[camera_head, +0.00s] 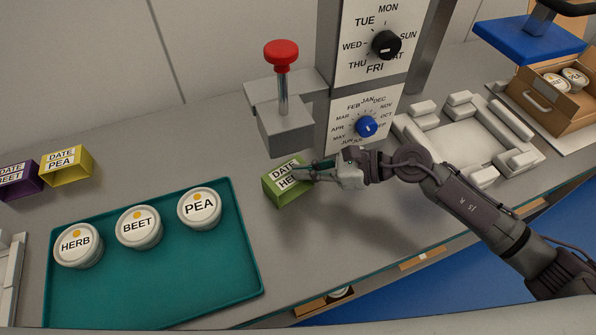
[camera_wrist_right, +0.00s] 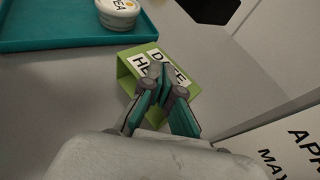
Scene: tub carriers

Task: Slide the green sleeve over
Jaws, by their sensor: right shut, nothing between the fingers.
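The green sleeve (camera_head: 283,193), labelled DATE HE..., lies on the grey counter right of the teal tray; part of its label is hidden by my fingers. It also shows in the right wrist view (camera_wrist_right: 128,79), where one open end is visible. My right gripper (camera_head: 318,166) is shut and empty, with its fingertips (camera_wrist_right: 157,72) at the sleeve's labelled top face. I cannot tell whether they touch it. Tubs marked HERB (camera_head: 77,246), BEET (camera_head: 139,228) and PEA (camera_head: 200,208) stand on the tray. My left gripper is not in view.
The teal tray (camera_head: 160,305) fills the left front. Yellow (camera_head: 66,166) and purple (camera_head: 18,181) sleeves lie behind it. A red-knobbed press (camera_head: 284,120) and a panel with black (camera_head: 386,45) and blue (camera_head: 367,126) dials stand behind. A white fixture (camera_head: 465,140) and a cardboard carrier (camera_head: 552,105) are at right.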

